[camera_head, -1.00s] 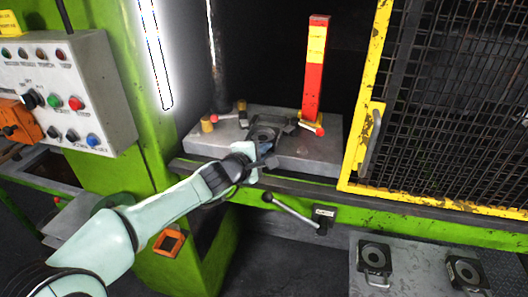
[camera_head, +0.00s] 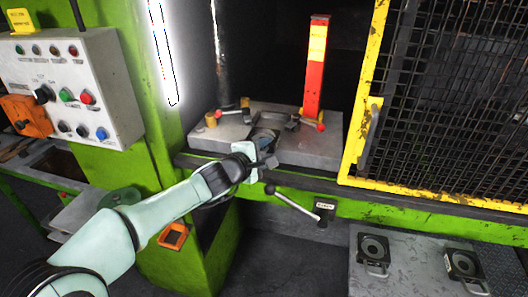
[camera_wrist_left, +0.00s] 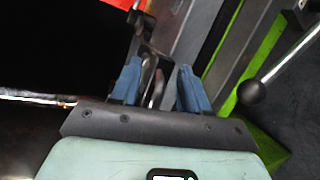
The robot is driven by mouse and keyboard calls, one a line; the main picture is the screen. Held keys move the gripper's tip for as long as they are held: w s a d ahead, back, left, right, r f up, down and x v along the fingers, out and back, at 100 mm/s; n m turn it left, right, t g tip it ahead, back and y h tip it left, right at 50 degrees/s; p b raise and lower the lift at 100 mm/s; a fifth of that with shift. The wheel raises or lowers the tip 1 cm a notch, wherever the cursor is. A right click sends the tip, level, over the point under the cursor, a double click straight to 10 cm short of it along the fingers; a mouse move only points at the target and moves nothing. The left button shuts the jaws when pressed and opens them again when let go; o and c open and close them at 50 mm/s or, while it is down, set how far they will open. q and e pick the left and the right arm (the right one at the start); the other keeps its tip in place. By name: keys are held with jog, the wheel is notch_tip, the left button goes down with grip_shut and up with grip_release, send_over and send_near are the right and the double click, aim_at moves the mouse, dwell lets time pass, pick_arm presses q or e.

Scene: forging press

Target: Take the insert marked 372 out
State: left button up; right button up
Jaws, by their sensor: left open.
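The die bed (camera_head: 310,148) of the press is a grey block. A dark insert (camera_head: 264,136) sits at its middle, partly hidden behind my left gripper (camera_head: 268,160). No number on it can be read. My left gripper is at the front edge of the bed, close in front of the insert. In the left wrist view its two blue fingers (camera_wrist_left: 160,80) are apart, with a grey looped metal part (camera_wrist_left: 151,72), seemingly the insert's handle, showing between them. Contact cannot be told. My right gripper is not in view.
Clamp levers with red tips (camera_head: 320,127) flank the insert. A red-yellow post (camera_head: 316,65) stands behind. A ball-ended lever (camera_head: 290,202) juts out below the bed. A yellow-framed mesh guard (camera_head: 440,200) is at right. Two more inserts (camera_head: 374,250) (camera_head: 463,265) lie on a lower grey table (camera_head: 420,250).

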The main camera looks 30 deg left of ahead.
pick_arm(q)
jog(key=d+p+v, duration=0.1)
jog(key=p+v, duration=0.2)
jog(key=v, duration=1)
jog(key=shift+s+a, duration=0.25)
jog(key=shift+a, duration=0.3)
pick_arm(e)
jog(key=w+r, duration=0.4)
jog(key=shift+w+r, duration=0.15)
pick_arm(q)
jog(key=shift+w, duration=0.1)
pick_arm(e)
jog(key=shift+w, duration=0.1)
pick_arm(q)
jog(key=shift+r, duration=0.1)
